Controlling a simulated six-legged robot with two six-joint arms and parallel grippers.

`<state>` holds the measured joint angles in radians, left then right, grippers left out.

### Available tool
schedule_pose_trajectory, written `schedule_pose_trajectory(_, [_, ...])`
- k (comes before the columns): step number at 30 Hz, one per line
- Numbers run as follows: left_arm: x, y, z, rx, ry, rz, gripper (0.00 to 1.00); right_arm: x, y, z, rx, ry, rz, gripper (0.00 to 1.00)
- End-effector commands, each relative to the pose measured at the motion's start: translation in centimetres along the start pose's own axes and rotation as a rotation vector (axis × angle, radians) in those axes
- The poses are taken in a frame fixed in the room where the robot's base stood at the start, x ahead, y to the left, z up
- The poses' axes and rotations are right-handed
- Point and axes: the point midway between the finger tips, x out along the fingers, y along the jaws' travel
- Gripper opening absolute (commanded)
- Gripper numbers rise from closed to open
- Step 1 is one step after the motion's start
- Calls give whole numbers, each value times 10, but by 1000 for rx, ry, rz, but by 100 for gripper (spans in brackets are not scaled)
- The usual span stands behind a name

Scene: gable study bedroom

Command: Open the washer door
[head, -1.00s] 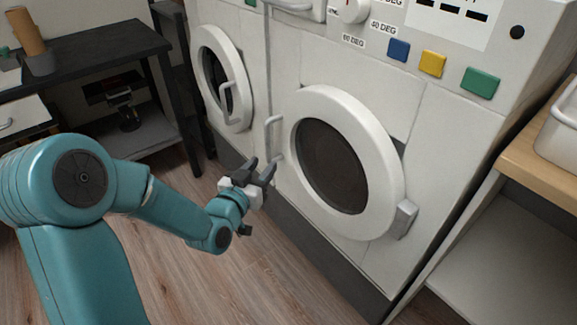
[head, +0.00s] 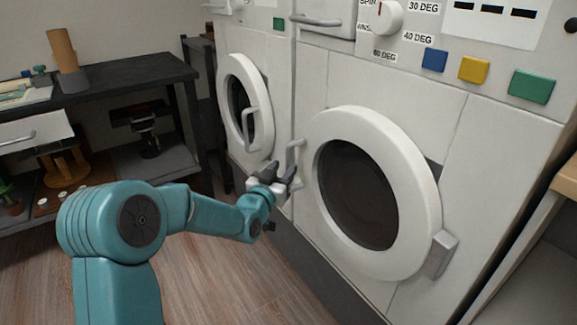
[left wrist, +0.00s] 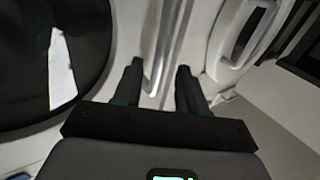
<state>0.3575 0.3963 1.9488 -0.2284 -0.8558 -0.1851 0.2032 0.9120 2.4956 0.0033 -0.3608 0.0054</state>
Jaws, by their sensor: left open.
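The near washer's round white door (head: 425,190) with dark glass is shut against the white front panel. Its handle (head: 296,152) is a pale vertical bar at the door's left side. My left gripper (head: 283,172) is open, just in front of the handle's lower part in the head view. In the left wrist view the handle bar (left wrist: 167,50) runs up between the two dark fingers (left wrist: 160,85) of my left gripper. I cannot tell whether the fingers touch it. The door's dark glass (left wrist: 40,50) fills the left of that view. My right gripper is not in view.
A second machine with a round white door (head: 263,110) stands to the left. A black table (head: 120,75) with tools stands at the far left. A wooden-topped counter (head: 568,175) is at the right edge. Wooden floor (head: 220,285) lies clear in front.

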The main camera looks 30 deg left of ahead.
Motion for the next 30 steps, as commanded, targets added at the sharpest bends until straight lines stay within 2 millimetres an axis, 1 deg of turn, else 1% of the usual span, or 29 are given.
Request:
schedule_pose_trajectory(1, [11, 1, 2, 0, 2, 1, 41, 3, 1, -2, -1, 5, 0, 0])
schedule_pose_trajectory(3, [22, 1, 2, 0, 2, 1, 41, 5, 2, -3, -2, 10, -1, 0])
schedule_pose_trajectory(7, [36, 1, 1, 0, 0, 2, 41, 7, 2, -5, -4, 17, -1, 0])
schedule_pose_trajectory(11, [42, 1, 0, 0, 0, 1, 41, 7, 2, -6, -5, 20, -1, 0])
schedule_pose_trajectory(18, [43, 0, 0, 0, -1, 1, 41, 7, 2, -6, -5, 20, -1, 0])
schedule_pose_trajectory(19, [43, 0, 0, 0, 0, 1, 38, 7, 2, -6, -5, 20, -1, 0])
schedule_pose_trajectory(20, [43, 0, 0, 0, 0, 1, 28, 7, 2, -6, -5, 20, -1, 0])
schedule_pose_trajectory(21, [43, 0, 0, 0, 0, 1, 15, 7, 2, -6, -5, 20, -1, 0])
schedule_pose_trajectory(22, [43, 0, 0, 0, 0, 1, 6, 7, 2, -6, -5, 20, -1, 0])
schedule_pose_trajectory(23, [43, 0, 0, 0, 0, 1, 0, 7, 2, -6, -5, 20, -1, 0])
schedule_pose_trajectory(30, [43, 1, 0, 0, 0, 1, 0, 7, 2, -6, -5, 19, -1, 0])
